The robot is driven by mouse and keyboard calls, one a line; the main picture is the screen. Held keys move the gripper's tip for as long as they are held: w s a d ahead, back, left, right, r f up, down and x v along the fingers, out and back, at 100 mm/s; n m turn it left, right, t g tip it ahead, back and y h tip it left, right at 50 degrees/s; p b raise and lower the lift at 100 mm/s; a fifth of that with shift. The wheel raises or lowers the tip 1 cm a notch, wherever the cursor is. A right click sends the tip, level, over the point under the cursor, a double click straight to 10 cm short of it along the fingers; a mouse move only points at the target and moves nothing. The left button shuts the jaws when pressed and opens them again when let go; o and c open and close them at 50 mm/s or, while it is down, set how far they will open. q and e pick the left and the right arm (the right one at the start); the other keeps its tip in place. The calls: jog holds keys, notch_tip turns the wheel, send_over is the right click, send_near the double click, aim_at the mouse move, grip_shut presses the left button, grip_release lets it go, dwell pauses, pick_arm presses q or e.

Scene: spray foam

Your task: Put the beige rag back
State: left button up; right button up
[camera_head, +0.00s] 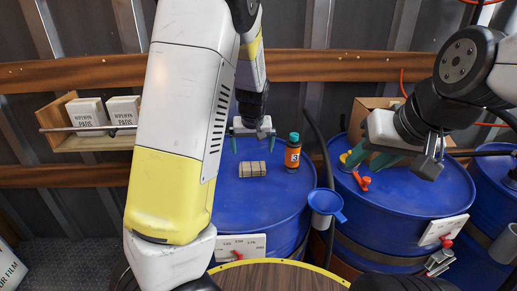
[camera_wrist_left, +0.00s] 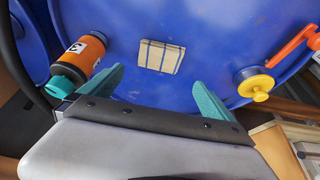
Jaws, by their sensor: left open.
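The beige rag (camera_head: 252,169), folded and marked with darker stripes, lies flat on top of the middle blue drum (camera_head: 238,205). In the left wrist view the rag (camera_wrist_left: 160,57) lies beyond the fingertips, roughly centred between them. My left gripper (camera_head: 252,144) is open and empty with teal fingers, behind the rag in the head view and apart from it. It also shows in the left wrist view (camera_wrist_left: 158,77). My right gripper (camera_head: 400,162) has its teal fingers apart over the right drum, with nothing seen between them.
An orange bottle with a teal cap (camera_head: 292,154) stands right of the rag. A blue funnel (camera_head: 325,203) hangs at the drum's right side. The right drum (camera_head: 400,208) carries a red valve handle (camera_head: 362,181). A wooden shelf (camera_head: 92,142) with boxes of pads is at left.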

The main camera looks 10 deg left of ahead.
pick_arm(q)
jog(key=s+r+m+h, duration=0.1)
jog(key=s+r, duration=0.4)
jog(key=s, duration=0.4)
jog(key=s+a+r+m+t+h, duration=0.1)
jog(key=s+r, duration=0.5)
jog(key=s, duration=0.4)
jog(key=s+a+r+m+h, duration=0.1)
jog(key=s+r, duration=0.4)
jog(key=s, duration=0.4)
jog(key=shift+s+r+t, duration=0.2)
jog(key=shift+r+t, duration=0.05)
jog(key=shift+t, duration=0.05)
dwell(0.3)
